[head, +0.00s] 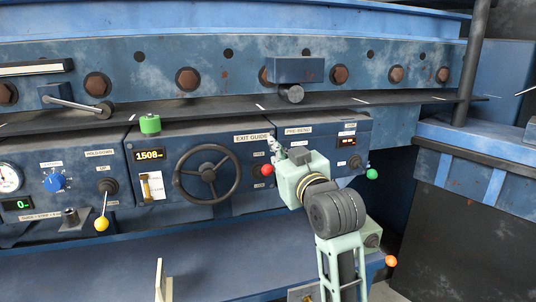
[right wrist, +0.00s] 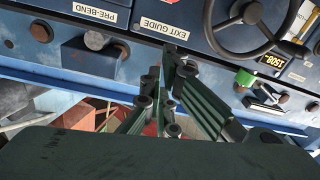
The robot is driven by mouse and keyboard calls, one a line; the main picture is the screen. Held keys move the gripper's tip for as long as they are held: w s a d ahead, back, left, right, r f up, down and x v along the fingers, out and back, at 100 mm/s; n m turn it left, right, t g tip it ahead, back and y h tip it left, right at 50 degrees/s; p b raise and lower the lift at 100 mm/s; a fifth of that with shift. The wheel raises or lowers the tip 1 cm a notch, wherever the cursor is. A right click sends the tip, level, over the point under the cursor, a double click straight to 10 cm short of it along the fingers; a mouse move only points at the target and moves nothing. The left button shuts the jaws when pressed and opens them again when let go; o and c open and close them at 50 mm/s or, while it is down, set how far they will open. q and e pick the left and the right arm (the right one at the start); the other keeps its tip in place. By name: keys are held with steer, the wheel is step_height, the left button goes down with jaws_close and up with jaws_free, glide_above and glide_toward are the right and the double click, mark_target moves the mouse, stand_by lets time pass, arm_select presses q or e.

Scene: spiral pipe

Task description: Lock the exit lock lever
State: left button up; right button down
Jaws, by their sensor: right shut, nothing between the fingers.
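In the head view a red ball knob (head: 267,170) stands out from the right side of the EXIT GUIDE panel (head: 224,150), just left of my right gripper. It may be the exit lock lever; its small labels are too blurred to read and its shaft is mostly hidden. My right gripper (head: 285,150) is in front of the seam between the EXIT GUIDE and PRE-BEND panels, with its fingers up and left, above the knob. In the right wrist view its dark fingers (right wrist: 163,88) are together and empty below the EXIT GUIDE label.
A black handwheel (head: 207,174) is left of the knob, with a green-topped part (head: 150,124) farther left. A green ball knob (head: 372,174) is on the PRE-BEND side; a yellow one (head: 102,224) is far left. A dark ledge (head: 230,104) runs above the panels.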

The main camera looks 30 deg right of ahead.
steer(key=p, duration=0.5)
glide_above(268, 171)
steer(key=x, duration=0.2)
steer(key=shift+s+a+r, duration=0.15)
steer(key=shift+a+r, duration=0.05)
steer(key=shift+a, duration=0.25)
steer(key=f, duration=0.1)
steer(key=s+f, duration=0.1)
steer(key=shift+f+p, duration=0.3)
steer(key=shift+p, duration=0.05)
steer(key=shift+s+d+f, duration=0.15)
steer(key=shift+s+f, duration=0.2)
steer(key=shift+f, duration=0.3)
steer(key=shift+f, duration=0.1)
